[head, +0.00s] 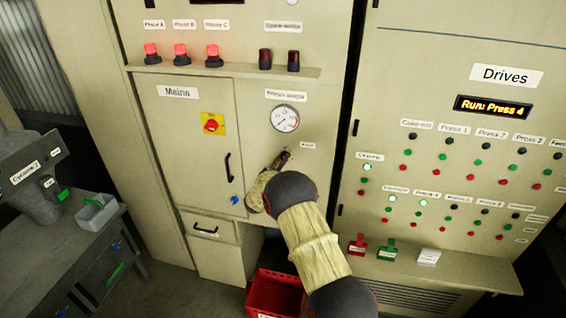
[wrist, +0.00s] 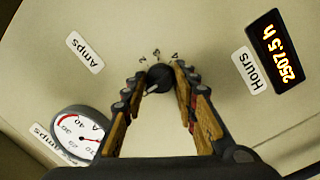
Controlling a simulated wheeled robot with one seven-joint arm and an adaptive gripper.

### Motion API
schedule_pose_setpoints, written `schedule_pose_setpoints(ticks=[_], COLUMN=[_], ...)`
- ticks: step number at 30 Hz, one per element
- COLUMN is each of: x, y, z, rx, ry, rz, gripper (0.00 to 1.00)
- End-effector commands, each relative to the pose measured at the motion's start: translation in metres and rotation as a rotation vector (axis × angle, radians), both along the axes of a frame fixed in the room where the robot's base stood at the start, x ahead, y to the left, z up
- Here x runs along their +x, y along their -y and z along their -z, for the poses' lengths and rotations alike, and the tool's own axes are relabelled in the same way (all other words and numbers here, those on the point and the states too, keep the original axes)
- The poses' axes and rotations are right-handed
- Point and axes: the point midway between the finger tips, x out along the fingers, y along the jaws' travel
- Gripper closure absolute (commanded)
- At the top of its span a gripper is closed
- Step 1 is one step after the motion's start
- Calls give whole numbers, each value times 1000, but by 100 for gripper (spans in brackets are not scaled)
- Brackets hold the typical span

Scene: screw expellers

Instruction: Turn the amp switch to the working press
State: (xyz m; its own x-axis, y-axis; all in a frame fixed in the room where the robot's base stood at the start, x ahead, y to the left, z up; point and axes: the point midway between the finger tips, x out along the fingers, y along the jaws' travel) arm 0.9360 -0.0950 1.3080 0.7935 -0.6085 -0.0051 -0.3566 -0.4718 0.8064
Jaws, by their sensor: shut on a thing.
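The amp switch is a round black knob (wrist: 158,76) with small number marks along its far side in the wrist view; one at the right looks like a 4. A pale mark shows on the knob's near side; which number it selects I cannot tell. My gripper (wrist: 159,79) has its fingertips on both sides of the knob and is shut on it. In the head view my gripper (head: 282,160) reaches the cabinet panel below the amp gauge (head: 284,118), and my arm hides most of the switch. The Drives display (head: 492,107) reads "Run: Press 4".
The amp gauge dial (wrist: 78,130) and an hours counter (wrist: 275,50) flank the switch. A red mains switch (head: 211,124) and a door handle (head: 228,167) are to the left. A red bin (head: 275,293) stands below. The Drives cabinet (head: 440,75) is at the right.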

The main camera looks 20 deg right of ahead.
Motion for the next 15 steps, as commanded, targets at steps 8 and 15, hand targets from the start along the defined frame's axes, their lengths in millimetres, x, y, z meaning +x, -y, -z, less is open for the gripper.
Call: schedule_pose_setpoints(ticks=[8,15], x=[0,0], y=[-1,-1], z=[5,6], rx=[147,340], ry=[84,195], rz=[-1,-1], gripper=[96,96])
